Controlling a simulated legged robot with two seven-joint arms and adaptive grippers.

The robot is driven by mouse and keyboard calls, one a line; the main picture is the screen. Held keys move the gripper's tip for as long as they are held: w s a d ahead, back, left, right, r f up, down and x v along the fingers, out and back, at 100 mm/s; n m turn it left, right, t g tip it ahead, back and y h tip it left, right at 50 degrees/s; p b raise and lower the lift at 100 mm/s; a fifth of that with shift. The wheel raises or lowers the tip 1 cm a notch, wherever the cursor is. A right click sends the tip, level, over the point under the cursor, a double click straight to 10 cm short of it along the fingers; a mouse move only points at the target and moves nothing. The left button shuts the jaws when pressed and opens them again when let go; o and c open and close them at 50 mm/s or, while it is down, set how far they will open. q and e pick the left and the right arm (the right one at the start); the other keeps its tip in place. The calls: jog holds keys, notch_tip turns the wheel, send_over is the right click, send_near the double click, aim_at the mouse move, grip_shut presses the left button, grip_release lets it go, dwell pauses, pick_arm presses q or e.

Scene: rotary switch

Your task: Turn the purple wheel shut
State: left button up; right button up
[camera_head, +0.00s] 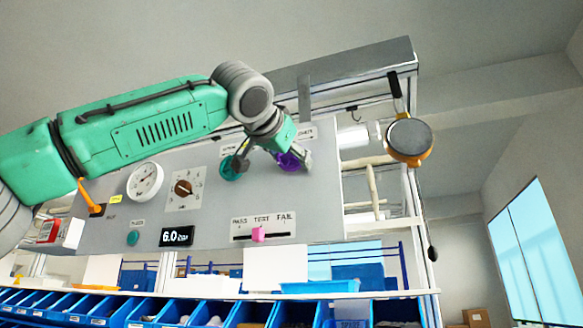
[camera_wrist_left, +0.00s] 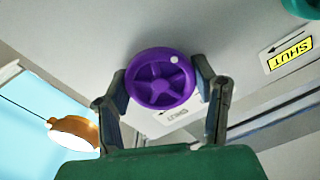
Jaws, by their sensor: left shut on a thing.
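The purple wheel (camera_head: 288,162) sits on the grey panel (camera_head: 325,195), near its upper right, partly covered by my left gripper in the head view. In the left wrist view the purple wheel (camera_wrist_left: 161,79) shows nearly whole, with spokes and a pale dot near its upper right rim. My left gripper (camera_head: 275,160) is at the wheel; in the wrist view its fingers (camera_wrist_left: 161,88) stand on either side of the rim, shut on it. My right gripper is not in view.
A teal wheel (camera_head: 233,168) is close to the left of the purple one. A dial knob (camera_head: 183,188), a gauge (camera_head: 145,181), a display (camera_head: 177,236) and a pink slider (camera_head: 259,234) are on the panel. A pan-like object (camera_head: 409,139) hangs at right. Blue bins (camera_head: 250,312) line the front.

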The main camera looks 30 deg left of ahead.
pick_arm(q)
jog(key=m+b, duration=0.1)
jog(key=m, duration=0.4)
jog(key=shift+m+b, duration=0.3)
jog(key=m, duration=0.2)
jog(key=shift+m, duration=0.4)
jog(key=m+b, duration=0.1)
jog(key=m, duration=0.2)
jog(key=shift+d+m, duration=0.1)
jog(key=shift+m, duration=0.2)
jog(key=m, duration=0.6)
jog(key=shift+w+d+f, duration=0.1)
jog(key=shift+w+f, duration=0.05)
jog(key=shift+f, duration=0.1)
jog(key=m+p, duration=0.1)
jog(key=m, duration=0.4)
jog(key=shift+m, duration=0.3)
jog(key=o, duration=1.2)
jog(key=shift+r, duration=0.1)
